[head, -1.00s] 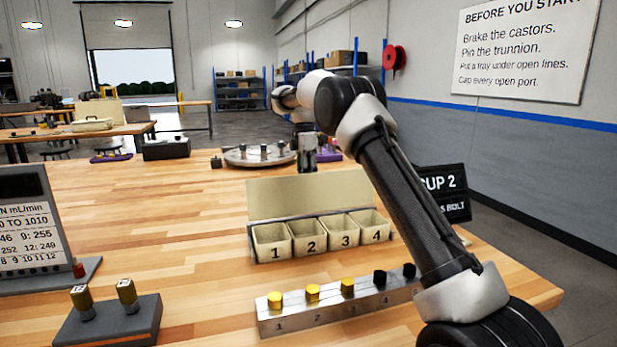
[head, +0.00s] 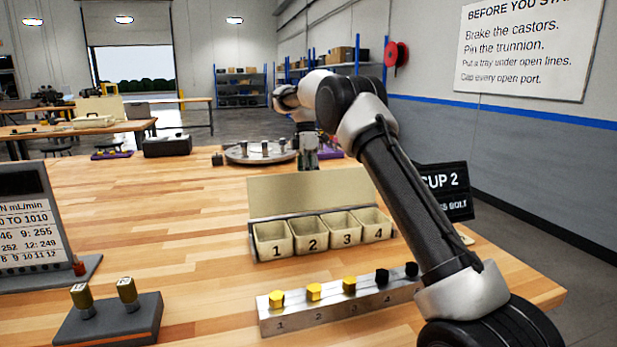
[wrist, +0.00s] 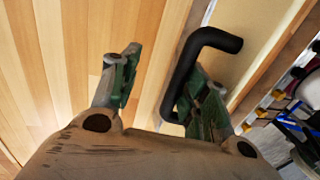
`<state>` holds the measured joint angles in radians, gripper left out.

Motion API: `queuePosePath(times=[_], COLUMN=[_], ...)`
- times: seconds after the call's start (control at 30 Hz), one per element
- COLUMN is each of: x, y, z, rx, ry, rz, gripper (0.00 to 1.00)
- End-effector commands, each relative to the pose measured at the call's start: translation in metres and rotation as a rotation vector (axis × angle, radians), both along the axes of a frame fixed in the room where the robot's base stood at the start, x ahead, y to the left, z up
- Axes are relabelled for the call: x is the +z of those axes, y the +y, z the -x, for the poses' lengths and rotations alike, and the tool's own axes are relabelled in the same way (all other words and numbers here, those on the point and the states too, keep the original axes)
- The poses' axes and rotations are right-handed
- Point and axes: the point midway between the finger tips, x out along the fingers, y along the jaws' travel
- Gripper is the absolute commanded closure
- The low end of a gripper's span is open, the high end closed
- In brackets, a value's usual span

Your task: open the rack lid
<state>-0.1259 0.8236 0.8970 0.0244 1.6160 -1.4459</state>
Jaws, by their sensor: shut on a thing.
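The rack (head: 254,246) is a beige row of bins marked 1 to 4 on the wooden bench. Its lid (head: 310,192) is a flat beige panel standing raised behind the bins, which are uncovered. My gripper (head: 307,160) is just beyond the lid's top edge, partly hidden in the head view. In the wrist view, my gripper's green-padded fingers (wrist: 160,90) stand apart, with a bent black handle (wrist: 185,75) against the right finger. The handle runs onto a beige panel (wrist: 245,45). The contact with the left finger is not clear.
A metal bolt strip (head: 340,308) with yellow and black heads lies in front of the rack. A grey block with two brass fittings (head: 108,318) is at front left. A display panel (head: 28,225) stands at left. A round plate (head: 258,156) is behind.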

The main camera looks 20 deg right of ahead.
Motion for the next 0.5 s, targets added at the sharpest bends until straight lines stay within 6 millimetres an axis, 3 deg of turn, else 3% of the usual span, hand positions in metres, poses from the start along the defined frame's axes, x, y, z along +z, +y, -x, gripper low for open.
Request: queuePosePath(times=[0.17,0.5], x=[0.010,0.059], y=[0.000,0.000], z=[-0.004,-0.014], rx=[0.000,0.000], ry=[-0.014,-0.008], rz=[-0.001,-0.001], gripper=[0.65,0.65])
